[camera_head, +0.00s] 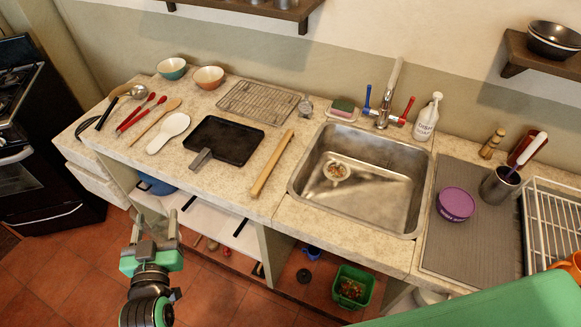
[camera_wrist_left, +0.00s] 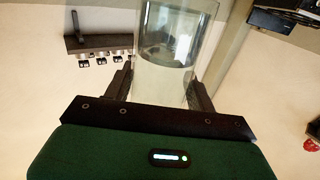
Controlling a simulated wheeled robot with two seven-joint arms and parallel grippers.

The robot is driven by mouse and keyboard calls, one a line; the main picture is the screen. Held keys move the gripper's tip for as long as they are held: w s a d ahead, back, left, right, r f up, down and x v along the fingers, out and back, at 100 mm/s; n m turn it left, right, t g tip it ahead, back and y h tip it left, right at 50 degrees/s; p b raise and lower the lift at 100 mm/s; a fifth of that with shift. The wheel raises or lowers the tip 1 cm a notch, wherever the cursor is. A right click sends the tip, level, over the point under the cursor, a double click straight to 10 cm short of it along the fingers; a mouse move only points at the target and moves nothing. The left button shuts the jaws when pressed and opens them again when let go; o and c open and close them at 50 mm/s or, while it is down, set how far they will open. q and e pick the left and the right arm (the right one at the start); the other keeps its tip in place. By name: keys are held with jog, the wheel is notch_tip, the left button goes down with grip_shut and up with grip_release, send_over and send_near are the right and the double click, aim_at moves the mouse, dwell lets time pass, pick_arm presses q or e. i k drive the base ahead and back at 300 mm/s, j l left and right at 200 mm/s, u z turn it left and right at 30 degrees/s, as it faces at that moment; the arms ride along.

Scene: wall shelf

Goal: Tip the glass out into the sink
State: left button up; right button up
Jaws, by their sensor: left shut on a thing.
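My left gripper (camera_head: 155,228) is in front of the counter, at the lower left of the head view, well to the left of the sink. It is shut on a clear glass (camera_wrist_left: 168,75), seen between its fingers in the left wrist view (camera_wrist_left: 160,88). The glass looks clear inside, with a curved line partway up that may be a liquid surface. In the head view the glass is hard to make out. The steel sink (camera_head: 385,205) is set into the counter, with a strainer (camera_head: 336,171) in it. My right gripper is not in view.
A faucet (camera_head: 384,105) stands behind the sink, beside a soap bottle (camera_head: 426,120). A purple tub (camera_head: 455,204), utensil cup (camera_head: 498,186) and dish rack (camera_head: 550,225) stand to the right.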

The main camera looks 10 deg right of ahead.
aim_at(385, 187)
jog(key=z, duration=0.95)
